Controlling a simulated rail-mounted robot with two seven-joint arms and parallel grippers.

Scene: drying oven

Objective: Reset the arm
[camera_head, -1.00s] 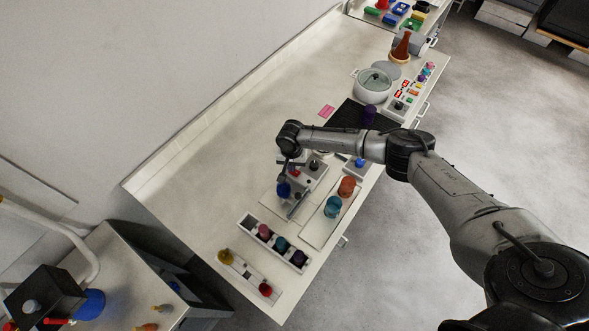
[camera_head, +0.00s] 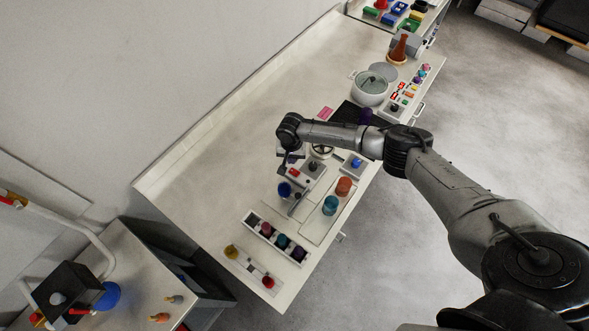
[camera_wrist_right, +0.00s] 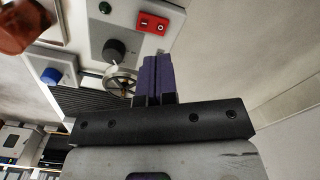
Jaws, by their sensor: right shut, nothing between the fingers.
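My right arm reaches in from the right of the head view, with its gripper (camera_head: 283,168) hanging over the table near a small grey device. In the wrist view the two purple fingers (camera_wrist_right: 158,78) are pressed together with nothing between them. Beyond them is a pale panel with a red switch (camera_wrist_right: 152,23), a black knob (camera_wrist_right: 114,50) and a handwheel (camera_wrist_right: 121,82). The gripper's exact height above the device is hard to tell. My left gripper is not in view.
The long white table (camera_head: 215,175) has clear room at its left. A rack (camera_head: 250,220) of coloured bottles, a blue-capped item (camera_head: 285,189), a teal jar (camera_head: 330,205) and an orange jar (camera_head: 343,186) stand near the gripper. A white pot (camera_head: 370,88) stands farther back.

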